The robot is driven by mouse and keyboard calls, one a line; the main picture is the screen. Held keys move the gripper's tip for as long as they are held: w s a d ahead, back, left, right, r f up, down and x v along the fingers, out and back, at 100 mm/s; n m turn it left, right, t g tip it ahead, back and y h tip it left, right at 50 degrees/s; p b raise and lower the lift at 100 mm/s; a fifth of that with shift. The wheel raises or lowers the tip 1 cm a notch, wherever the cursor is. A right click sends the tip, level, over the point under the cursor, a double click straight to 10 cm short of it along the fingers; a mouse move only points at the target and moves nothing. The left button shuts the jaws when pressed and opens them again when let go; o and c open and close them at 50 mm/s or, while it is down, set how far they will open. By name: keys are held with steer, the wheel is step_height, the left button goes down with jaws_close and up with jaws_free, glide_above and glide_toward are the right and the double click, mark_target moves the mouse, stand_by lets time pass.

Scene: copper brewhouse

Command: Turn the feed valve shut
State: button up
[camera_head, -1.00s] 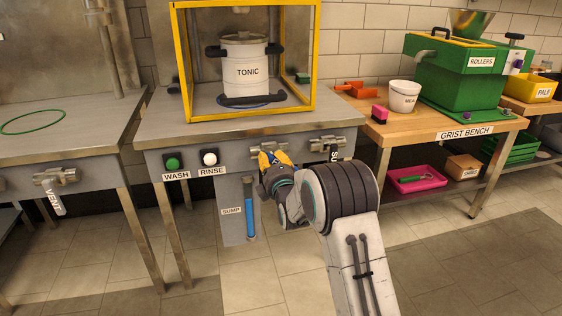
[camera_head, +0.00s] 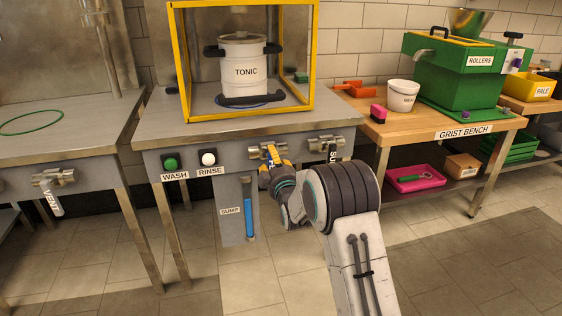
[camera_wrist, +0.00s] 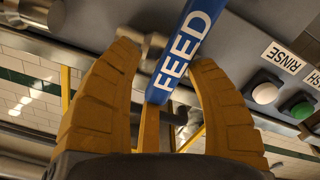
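The handle hangs down from the valve, slightly tilted. My gripper (camera_wrist: 164,55) has two yellow fingers spread on either side of the handle. A gap shows at the left finger; the right fingertip is close to the handle, and contact cannot be told. In the head view my gripper (camera_head: 271,164) partly hides the handle.
A blue SUMP gauge (camera_head: 248,208) is below. The floor in front is clear.

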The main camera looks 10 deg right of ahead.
mark_target(273, 164)
steer(key=shift+s+f, duration=0.1)
steer(key=shift+f, duration=0.35)
steer(key=shift+s+a, duration=0.15)
steer(key=shift+s, duration=1.2)
steer(key=shift+s+r, duration=0.2)
steer(key=shift+s, duration=0.6)
steer(key=shift+s+r, duration=0.15)
steer(key=shift+s, duration=0.6)
